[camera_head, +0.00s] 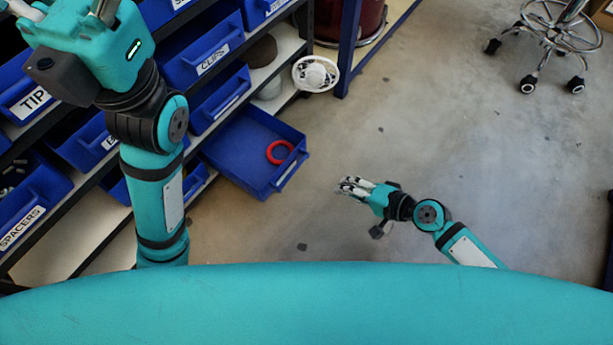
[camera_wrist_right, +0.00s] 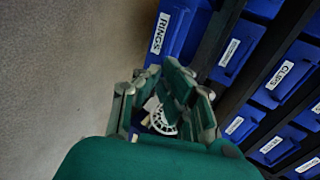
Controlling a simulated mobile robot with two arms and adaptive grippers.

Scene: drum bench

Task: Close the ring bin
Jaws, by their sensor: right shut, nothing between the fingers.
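The ring bin (camera_head: 232,166) is a blue bin pulled far out of the lower shelf, with a red ring (camera_head: 279,152) lying inside. Its front label, RINGS, shows in the right wrist view, where the bin (camera_wrist_right: 176,22) is at the top. My right gripper (camera_head: 345,186) is shut and empty, to the right of the bin's front and apart from it in the head view. In the wrist view its fingers (camera_wrist_right: 165,95) point towards the bin; contact is not visible. My left gripper (camera_head: 62,8) is at the top left, its fingertips cut off by the frame edge.
A shelf rack (camera_head: 82,240) with several labelled blue bins stands at the left. A white slotted round part (camera_head: 316,74) is at the shelf's edge. A blue post (camera_head: 348,45) stands behind. A wheeled stool (camera_head: 557,35) is at the far right.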

